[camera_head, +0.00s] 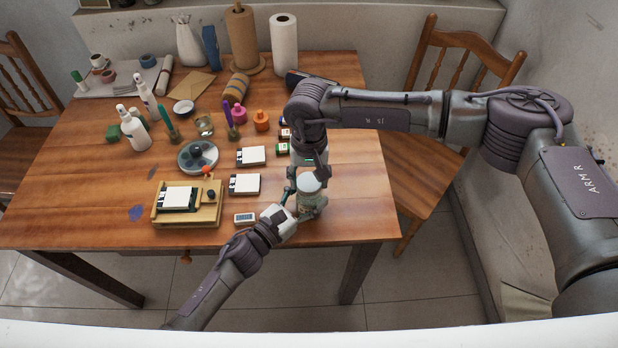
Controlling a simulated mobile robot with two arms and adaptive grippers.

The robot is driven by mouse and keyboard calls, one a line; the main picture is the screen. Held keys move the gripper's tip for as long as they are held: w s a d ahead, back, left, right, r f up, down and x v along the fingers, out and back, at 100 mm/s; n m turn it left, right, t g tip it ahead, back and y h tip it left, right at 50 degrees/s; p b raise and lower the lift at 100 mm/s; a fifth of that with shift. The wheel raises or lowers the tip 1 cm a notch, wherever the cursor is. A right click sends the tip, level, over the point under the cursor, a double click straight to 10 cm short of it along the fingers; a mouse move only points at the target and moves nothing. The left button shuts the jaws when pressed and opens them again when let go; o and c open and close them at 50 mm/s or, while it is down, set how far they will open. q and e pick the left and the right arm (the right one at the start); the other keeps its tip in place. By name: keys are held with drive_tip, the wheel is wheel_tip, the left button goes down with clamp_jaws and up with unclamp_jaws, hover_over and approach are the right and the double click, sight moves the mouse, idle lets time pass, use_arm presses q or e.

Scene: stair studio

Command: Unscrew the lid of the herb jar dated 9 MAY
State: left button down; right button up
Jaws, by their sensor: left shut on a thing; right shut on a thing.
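A small greenish jar (312,202) with a pale, whitish lid (309,182) stands near the right front of the wooden table. My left gripper (302,213) reaches in from the front left and is shut on the jar's lower body. My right gripper (307,178) comes down from above and is shut at the lid, with fingers on both sides of it. The grippers partly cover the jar. No date on it can be read, and I cannot tell whether the lid has turned.
A small display device (245,218) lies just left of the jar. A wooden tray (213,217) and white-topped boxes (245,184) stand further left. Bottles (133,133) and a paper towel roll (284,45) stand further back. The table's right front corner (365,222) is clear.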

sight(309, 182)
drive_tip(key=shift+r, duration=0.8)
drive_tip(key=shift+r, duration=2)
use_arm(q)
drive_tip(key=shift+c, duration=0.4)
unclamp_jaws()
